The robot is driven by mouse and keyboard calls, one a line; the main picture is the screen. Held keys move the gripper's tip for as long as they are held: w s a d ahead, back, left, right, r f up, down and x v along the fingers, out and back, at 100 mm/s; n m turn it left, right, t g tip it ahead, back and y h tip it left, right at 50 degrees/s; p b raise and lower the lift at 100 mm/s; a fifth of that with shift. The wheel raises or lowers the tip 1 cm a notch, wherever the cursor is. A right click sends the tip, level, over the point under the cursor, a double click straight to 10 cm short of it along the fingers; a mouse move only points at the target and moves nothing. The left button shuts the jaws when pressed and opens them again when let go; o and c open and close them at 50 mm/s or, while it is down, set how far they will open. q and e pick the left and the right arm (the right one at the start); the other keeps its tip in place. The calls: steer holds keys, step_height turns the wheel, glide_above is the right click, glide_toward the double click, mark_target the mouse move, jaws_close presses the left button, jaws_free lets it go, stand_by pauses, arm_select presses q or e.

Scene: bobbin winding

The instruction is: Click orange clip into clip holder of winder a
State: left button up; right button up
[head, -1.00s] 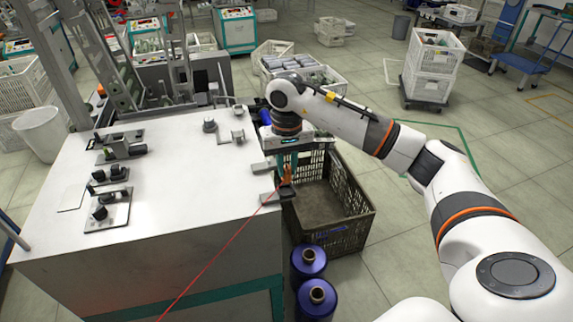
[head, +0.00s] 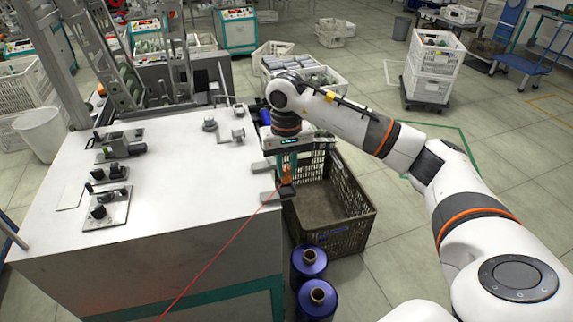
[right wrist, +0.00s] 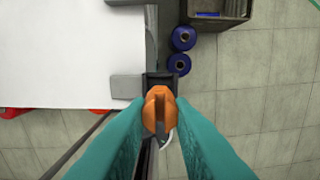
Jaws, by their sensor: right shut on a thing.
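The orange clip (head: 287,173) is between the teal fingers of my right gripper (head: 288,165), at the right edge of the white winder table. The right wrist view shows the orange clip (right wrist: 158,108) gripped between both fingertips of the right gripper (right wrist: 158,118). A dark clip holder (head: 287,191) is at the table edge, directly below the clip in the head view. In the right wrist view the dark holder (right wrist: 161,82) shows just beyond the clip, which overlaps part of it. I cannot tell whether they touch. My left gripper is out of view.
A red thread (head: 215,257) runs from the clip area down to the left. A grey crate (head: 348,235) and blue bobbins (head: 310,260) stand on the floor right of the winder table (head: 190,200). Small fixtures (head: 104,210) sit on the table's left side.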

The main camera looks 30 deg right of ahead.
steer(key=shift+f+b, duration=1.35)
steer(key=shift+f, duration=0.3)
steer(key=o, duration=1)
steer(key=shift+r, duration=0.15)
steer(key=shift+r, duration=0.35)
step_height(320, 180, up, 10)
steer(key=shift+f+b, duration=0.15)
steer(key=shift+b, duration=0.55)
steer(key=shift+r, duration=0.7)
